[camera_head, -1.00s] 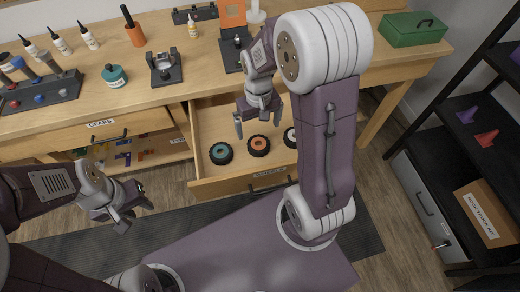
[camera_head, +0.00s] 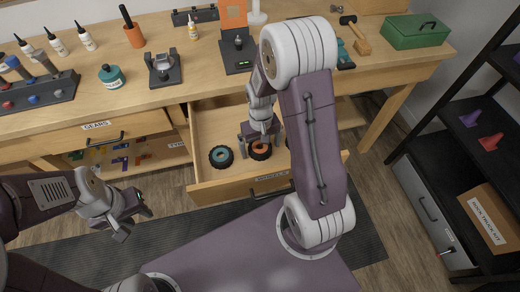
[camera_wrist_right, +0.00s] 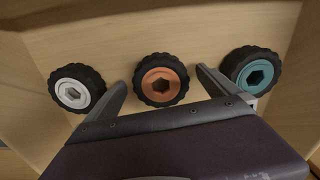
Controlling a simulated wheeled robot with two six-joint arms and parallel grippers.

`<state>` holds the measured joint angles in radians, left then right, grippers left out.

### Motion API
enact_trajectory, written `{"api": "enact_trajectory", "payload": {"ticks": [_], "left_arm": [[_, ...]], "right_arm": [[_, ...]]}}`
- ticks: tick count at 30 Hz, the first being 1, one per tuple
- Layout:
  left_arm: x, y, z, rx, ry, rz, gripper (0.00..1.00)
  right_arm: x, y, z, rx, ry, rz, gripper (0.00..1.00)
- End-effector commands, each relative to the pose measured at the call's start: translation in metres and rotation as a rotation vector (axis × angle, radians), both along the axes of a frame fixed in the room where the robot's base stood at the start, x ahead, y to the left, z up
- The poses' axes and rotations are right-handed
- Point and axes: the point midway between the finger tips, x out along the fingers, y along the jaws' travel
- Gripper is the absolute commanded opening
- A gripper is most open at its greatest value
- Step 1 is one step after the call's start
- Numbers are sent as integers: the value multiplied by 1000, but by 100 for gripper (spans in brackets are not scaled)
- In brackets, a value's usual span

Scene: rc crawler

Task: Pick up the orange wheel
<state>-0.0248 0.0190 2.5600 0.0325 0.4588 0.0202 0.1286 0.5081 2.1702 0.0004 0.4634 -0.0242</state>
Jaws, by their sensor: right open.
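The orange wheel (camera_head: 260,149) with a black tyre lies in the open drawer, between a teal wheel (camera_head: 221,156) and a white wheel. In the right wrist view the orange wheel (camera_wrist_right: 161,80) is in the middle, the white wheel (camera_wrist_right: 77,88) at the left and the teal wheel (camera_wrist_right: 251,71) at the right. My right gripper (camera_head: 260,139) is open, with one finger on each side of the orange wheel; I cannot tell whether they touch it. My left gripper (camera_head: 130,215) is empty and away from the drawer; its jaws are unclear.
The drawer (camera_head: 205,120) has wooden walls around the wheels. A black shelf (camera_head: 480,130) stands at the right.

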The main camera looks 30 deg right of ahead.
Motion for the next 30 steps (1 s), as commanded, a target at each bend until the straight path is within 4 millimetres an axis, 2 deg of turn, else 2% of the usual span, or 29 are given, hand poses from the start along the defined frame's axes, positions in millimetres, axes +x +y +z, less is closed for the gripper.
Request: {"api": "enact_trajectory", "payload": {"ticks": [5, 6, 12, 14, 19, 21, 30], "left_arm": [[0, 0, 0, 0, 0, 0, 36], [0, 0, 0, 0, 0, 0, 36], [0, 0, 0, 0, 0, 0, 36], [0, 0, 0, 0, 0, 0, 36], [0, 0, 0, 0, 0, 0, 36], [0, 0, 3, 0, 0, 0, 36], [0, 0, 20, 0, 0, 0, 36]], "right_arm": [[0, 0, -1, 0, -1, 0, 100], [0, 0, -1, 0, 0, 0, 97], [0, 0, 0, 0, 0, 0, 42], [0, 0, 0, 0, 0, 0, 28], [0, 0, 0, 0, -1, 0, 27], [1, 0, 6, 0, -2, 0, 27], [1, 0, 77, -1, -6, 0, 27]]}}
